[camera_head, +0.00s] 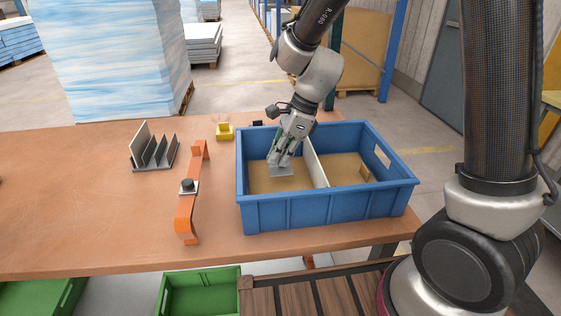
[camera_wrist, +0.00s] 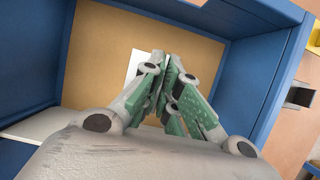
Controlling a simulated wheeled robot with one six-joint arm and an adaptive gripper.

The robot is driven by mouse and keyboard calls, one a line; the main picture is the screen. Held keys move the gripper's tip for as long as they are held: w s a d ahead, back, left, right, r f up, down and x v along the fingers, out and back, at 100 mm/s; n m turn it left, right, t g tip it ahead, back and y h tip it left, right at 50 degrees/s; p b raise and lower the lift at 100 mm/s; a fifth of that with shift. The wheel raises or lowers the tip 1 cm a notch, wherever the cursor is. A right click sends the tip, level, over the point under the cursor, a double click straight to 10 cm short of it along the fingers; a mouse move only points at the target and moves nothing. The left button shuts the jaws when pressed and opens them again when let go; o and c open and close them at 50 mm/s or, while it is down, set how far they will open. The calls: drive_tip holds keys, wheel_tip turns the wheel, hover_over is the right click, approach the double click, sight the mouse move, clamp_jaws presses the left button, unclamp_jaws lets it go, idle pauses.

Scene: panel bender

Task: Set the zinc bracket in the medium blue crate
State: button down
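The medium blue crate (camera_head: 322,203) stands on the table and a pale divider (camera_head: 317,162) splits it into two compartments. My gripper (camera_head: 280,160) reaches down into the left compartment. Its fingers are closed together on the zinc bracket (camera_head: 282,172), a small grey plate-like piece low inside the crate. In the wrist view my gripper (camera_wrist: 170,72) points at the tan crate floor, and a pale flat part of the bracket (camera_wrist: 136,65) shows beside the fingertips. The fingers hide the rest of it. I cannot tell whether the bracket touches the floor.
An orange bent strip (camera_head: 186,213) with a dark knob lies left of the crate. A grey slotted rack (camera_head: 155,154) and a yellow block (camera_head: 225,132) stand farther back. A green crate (camera_head: 201,291) is below the table's front edge.

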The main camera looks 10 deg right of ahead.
drive_tip(key=shift+f, duration=0.95)
drive_tip(key=shift+f, duration=0.6)
drive_tip(key=c, duration=1.6)
unclamp_jaws()
drive_tip(key=shift+c, duration=0.2)
drive_tip(key=shift+r, duration=0.15)
